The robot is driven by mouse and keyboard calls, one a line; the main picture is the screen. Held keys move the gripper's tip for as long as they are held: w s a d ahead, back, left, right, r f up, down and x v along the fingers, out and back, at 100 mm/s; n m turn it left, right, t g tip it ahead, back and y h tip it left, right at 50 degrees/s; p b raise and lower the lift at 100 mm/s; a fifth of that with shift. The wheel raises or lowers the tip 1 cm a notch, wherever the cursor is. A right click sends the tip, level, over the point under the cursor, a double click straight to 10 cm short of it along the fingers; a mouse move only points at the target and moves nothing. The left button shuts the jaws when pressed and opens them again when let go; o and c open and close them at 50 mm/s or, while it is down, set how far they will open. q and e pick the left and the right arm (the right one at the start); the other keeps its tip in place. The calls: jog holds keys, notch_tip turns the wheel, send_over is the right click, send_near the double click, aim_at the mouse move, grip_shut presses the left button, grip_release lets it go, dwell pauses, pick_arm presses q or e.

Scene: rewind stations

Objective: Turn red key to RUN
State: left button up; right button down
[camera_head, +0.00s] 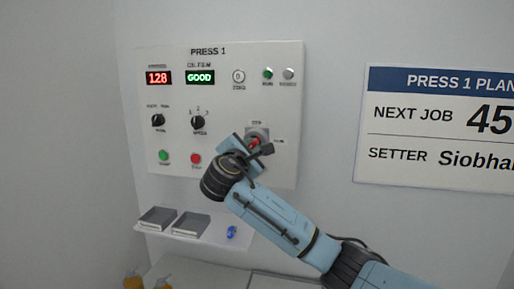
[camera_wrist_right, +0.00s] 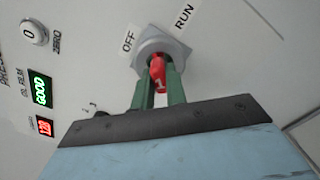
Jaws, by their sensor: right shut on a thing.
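The red key (camera_wrist_right: 158,74) sits in a grey round key switch (camera_wrist_right: 165,45) on the panel. Labels OFF and RUN stand on either side of the switch in the right wrist view. The key points roughly between them, and its exact setting is hard to tell. My right gripper (camera_wrist_right: 159,88) has its two green fingers on either side of the key and is shut on it. In the head view the red key (camera_head: 254,142) shows small beside my right gripper (camera_head: 251,148), which partly hides the switch. My left gripper is not in view.
The PRESS 1 panel (camera_head: 222,60) carries displays, two black knobs, and green and red buttons. Below it a shelf (camera_head: 215,241) holds two grey trays and a small blue object (camera_head: 232,232). A plan sign (camera_head: 440,125) hangs on the wall at right.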

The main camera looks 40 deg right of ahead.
jog(key=m+b, duration=0.2)
jog(key=m, duration=0.1)
jog(key=shift+m, duration=0.3)
dwell(0.3)
jog(key=m+b, duration=0.4)
jog(key=m, duration=0.2)
jog(key=c, duration=1.3)
grip_release()
jog(key=shift+w+r, duration=0.1)
jog(key=shift+c, duration=0.2)
